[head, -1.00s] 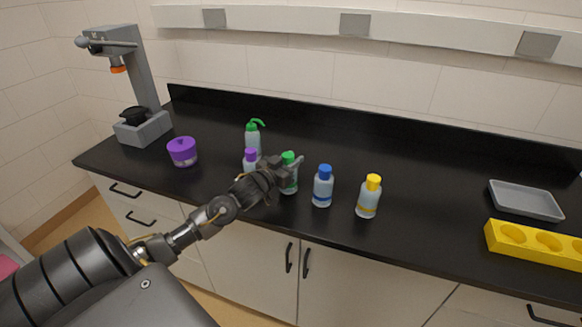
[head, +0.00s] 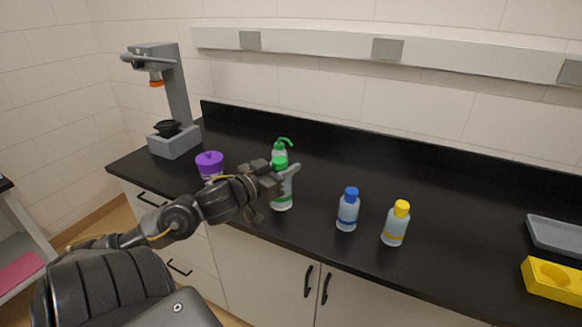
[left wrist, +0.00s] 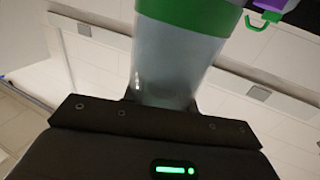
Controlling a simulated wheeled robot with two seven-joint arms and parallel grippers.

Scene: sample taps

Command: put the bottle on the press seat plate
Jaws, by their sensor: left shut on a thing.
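My left gripper (head: 284,172) is shut on the green-capped bottle (head: 283,191) and holds it upright near the counter's front edge. I cannot tell how far its base is above the counter. In the left wrist view the bottle (left wrist: 172,62) fills the top middle, with a green band. The grey press (head: 175,142) stands at the far left of the counter. A black round part (head: 167,128) sits on its base, below an orange-tipped head; it may be the seat plate. The gripper is well to the right of the press. My right gripper is out of view.
A purple-lidded jar (head: 209,165) stands between press and gripper. A blue-capped bottle (head: 348,210) and a yellow-capped bottle (head: 396,224) stand to the right, with a grey tray (head: 556,235) and yellow rack (head: 553,279) beyond.

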